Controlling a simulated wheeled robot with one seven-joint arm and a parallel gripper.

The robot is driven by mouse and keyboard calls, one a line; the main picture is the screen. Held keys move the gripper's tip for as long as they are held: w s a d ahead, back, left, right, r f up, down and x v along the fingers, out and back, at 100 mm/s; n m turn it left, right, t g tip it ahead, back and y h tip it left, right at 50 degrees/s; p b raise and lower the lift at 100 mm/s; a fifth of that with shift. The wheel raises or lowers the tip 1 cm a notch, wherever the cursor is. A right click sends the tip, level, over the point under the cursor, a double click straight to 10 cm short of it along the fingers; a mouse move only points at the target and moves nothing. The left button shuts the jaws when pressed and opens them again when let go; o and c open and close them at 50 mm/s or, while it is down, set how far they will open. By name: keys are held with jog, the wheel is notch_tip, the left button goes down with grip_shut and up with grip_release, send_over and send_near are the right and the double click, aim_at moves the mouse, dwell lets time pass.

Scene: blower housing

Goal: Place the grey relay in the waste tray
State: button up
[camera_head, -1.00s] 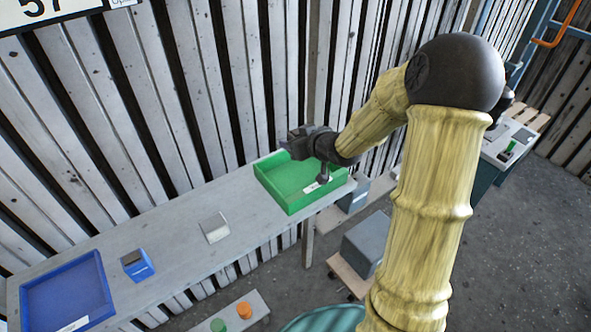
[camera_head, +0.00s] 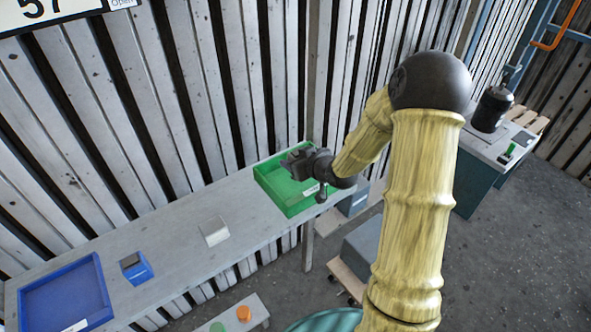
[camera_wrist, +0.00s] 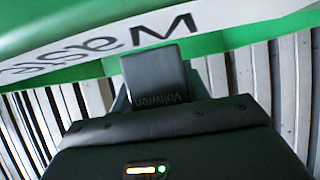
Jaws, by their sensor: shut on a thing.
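The waste tray (camera_head: 268,183) is a green open tray at the far end of the shelf in the head view. Its green wall and white "Waste" label fill the top of the wrist view (camera_wrist: 275,30), with the lettering upside down. My gripper (camera_head: 295,160) is over the tray in the head view. It is shut on the grey relay (camera_wrist: 155,75), a dark grey block with faint lettering that shows between the fingers in the wrist view. The relay's far end is close to the tray label; I cannot tell whether they touch. In the head view the relay is hard to tell from the gripper.
On the shelf (camera_head: 172,258) lie a pale grey block (camera_head: 214,231), a small blue box (camera_head: 136,268) and a blue tray (camera_head: 66,297). A slatted wall runs behind. Below are grey boxes (camera_head: 362,245) and a panel with an orange button (camera_head: 243,313).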

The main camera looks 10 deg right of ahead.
jog(key=shift+f, duration=1.85)
jog(key=shift+f, duration=0.2)
jog(key=o, duration=1)
jog(key=shift+r, duration=0.1)
jog(key=shift+o, duration=0.2)
